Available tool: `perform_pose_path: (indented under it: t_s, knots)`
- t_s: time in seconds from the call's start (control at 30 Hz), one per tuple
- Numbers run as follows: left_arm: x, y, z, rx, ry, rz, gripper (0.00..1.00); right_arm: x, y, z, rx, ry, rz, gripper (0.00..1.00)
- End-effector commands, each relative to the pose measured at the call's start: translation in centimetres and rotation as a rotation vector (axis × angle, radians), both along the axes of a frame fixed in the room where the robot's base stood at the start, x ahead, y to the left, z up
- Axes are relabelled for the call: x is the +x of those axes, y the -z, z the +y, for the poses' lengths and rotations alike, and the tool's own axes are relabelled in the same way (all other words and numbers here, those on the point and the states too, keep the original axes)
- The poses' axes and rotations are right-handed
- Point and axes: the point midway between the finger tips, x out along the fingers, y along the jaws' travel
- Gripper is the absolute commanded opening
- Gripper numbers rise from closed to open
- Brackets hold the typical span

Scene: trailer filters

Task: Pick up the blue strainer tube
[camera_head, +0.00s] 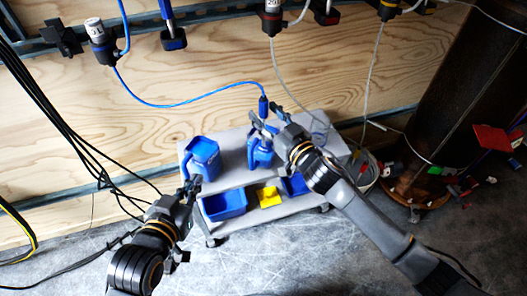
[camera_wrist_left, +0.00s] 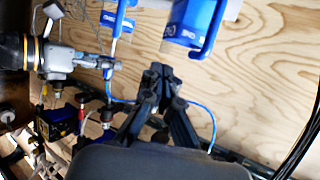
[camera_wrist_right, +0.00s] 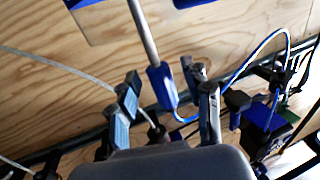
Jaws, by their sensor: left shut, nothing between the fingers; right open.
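The blue strainer tube (camera_head: 263,105) has a blue grip, with a thin blue hose running from its top end. It stands upright over a blue jug (camera_head: 260,158) on the cart. In the right wrist view its blue grip (camera_wrist_right: 162,86) and grey metal rod (camera_wrist_right: 143,35) show between the fingertips. My right gripper (camera_head: 267,117) is open around the tube; the fingers (camera_wrist_right: 168,92) stand apart from it on both sides. My left gripper (camera_head: 190,186) is shut and empty, in front of another blue jug (camera_head: 203,157).
The grey cart (camera_head: 237,172) also holds a blue bin (camera_head: 224,205), a yellow item (camera_head: 268,197) and a second blue bin. A plywood wall (camera_head: 190,85) stands behind. The blue hose (camera_head: 175,104) runs to a wall fitting (camera_head: 100,40). A brown pillar (camera_head: 450,100) stands at right.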

Motion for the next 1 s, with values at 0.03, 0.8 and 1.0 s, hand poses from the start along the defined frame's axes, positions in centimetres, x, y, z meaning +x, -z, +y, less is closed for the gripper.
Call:
perform_pose_path:
  t_s: [0.03,0.8,1.0]
  knots:
    - [0.3,-0.4,-0.2,-0.008,0.002,-0.034,0.00,0.5,0.0,0.4,0.000,-0.001,-0.002,0.49]
    - [0.7,-1.6,-0.4,-0.021,0.006,-0.089,0.00,1.2,0.0,0.8,-0.001,0.000,-0.001,0.00]
    - [0.7,-1.6,-0.4,-0.021,0.005,-0.090,0.00,1.2,-0.1,0.8,0.000,0.000,-0.001,0.00]
